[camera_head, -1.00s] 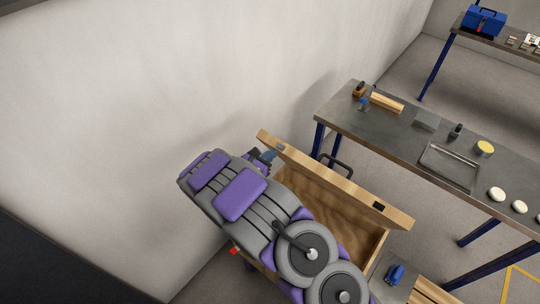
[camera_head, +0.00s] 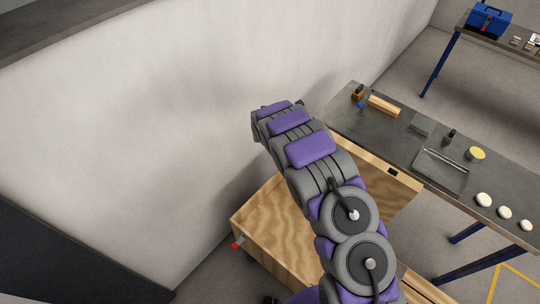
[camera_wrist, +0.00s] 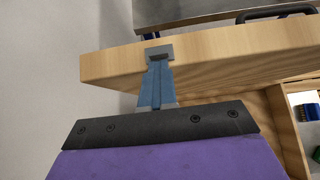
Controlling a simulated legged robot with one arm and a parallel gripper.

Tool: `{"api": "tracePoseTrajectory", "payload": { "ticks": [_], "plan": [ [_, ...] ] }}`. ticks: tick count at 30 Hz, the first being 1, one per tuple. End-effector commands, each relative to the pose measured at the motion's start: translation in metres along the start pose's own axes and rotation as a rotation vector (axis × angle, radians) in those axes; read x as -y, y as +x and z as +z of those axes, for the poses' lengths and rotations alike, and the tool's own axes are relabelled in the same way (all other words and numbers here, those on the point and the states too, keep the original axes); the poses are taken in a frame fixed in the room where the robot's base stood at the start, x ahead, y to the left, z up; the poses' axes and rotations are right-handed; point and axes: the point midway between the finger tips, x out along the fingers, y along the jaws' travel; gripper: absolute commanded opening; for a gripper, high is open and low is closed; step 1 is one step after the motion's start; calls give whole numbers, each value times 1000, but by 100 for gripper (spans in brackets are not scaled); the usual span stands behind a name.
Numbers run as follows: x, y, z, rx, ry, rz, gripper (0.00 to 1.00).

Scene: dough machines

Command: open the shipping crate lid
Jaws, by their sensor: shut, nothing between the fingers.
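The wooden shipping crate (camera_head: 272,232) stands beside the wall, partly covered by my arm in the head view. Its lid (camera_head: 403,190) is raised at the back and carries a small dark fitting. In the wrist view the lid (camera_wrist: 235,58) crosses the upper part as a thick board with a grey metal plate (camera_wrist: 160,52) on its edge. My gripper (camera_wrist: 158,66) is shut and empty, its blue fingers at this plate; whether they touch it I cannot tell. My arm hides the gripper in the head view. A crate wall (camera_wrist: 285,130) shows at lower right.
A long metal workbench (camera_head: 400,135) stands right behind the crate, with a tray (camera_head: 441,170), several dough pieces and a wooden block (camera_head: 384,106). The pale wall (camera_head: 150,130) is close on the left. A blue toolbox (camera_head: 490,20) sits on a far table.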

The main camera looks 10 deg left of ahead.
Motion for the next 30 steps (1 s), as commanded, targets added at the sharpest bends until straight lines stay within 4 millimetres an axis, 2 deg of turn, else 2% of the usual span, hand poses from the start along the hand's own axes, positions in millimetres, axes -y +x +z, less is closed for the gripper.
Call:
{"api": "tracePoseTrajectory", "payload": {
  "ticks": [3, 11, 30],
  "plan": [
    [-1, 13, 12, -2, 2, 3, 0],
    [-2, 27, 26, 2, 0, 4, 0],
    [-2, 24, 23, 3, -2, 4, 0]
  ]
}}
